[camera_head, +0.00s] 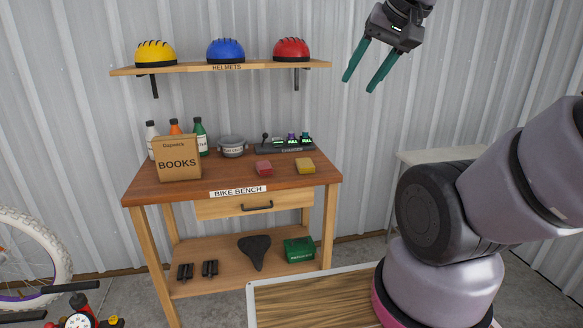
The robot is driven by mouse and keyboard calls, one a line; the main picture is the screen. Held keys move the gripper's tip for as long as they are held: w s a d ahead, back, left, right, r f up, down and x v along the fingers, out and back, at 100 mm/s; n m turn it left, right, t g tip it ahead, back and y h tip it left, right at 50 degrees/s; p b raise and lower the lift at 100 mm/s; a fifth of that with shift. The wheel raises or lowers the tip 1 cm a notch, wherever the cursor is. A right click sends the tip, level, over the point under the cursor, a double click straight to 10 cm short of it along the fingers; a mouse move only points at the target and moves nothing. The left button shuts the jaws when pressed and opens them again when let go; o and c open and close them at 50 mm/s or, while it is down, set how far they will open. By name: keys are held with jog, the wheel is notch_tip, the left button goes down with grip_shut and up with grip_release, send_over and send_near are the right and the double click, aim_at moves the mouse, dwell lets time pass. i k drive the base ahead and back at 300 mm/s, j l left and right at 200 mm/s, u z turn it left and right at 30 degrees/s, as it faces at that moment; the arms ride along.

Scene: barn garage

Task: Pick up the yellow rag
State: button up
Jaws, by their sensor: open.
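A small folded yellow rag (305,166) lies on the right part of the wooden bike bench (230,180), near its right edge. A similar red rag (263,168) lies to its left, apart from it. My gripper (359,86) is at the top right of the view, high above and to the right of the bench. Its two green fingers are apart and empty, pointing down and left.
A shelf (220,69) with three helmets hangs above. A pale table (440,154) stands at the right.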

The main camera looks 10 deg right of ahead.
aim_at(304, 166)
jog(key=i+j+z, duration=0.1)
jog(key=j, duration=0.3)
jog(key=i+j+z, duration=0.15)
jog(key=j, duration=0.3)
jog(key=i+j+z, duration=0.1)
jog(key=i+j, duration=0.15)
jog(key=j, duration=0.2)
jog(key=i+j+z, duration=0.15)
jog(key=j, duration=0.3)
jog(key=j+z, duration=0.1)
jog(key=j, duration=0.35)
jog(key=i, duration=0.05)
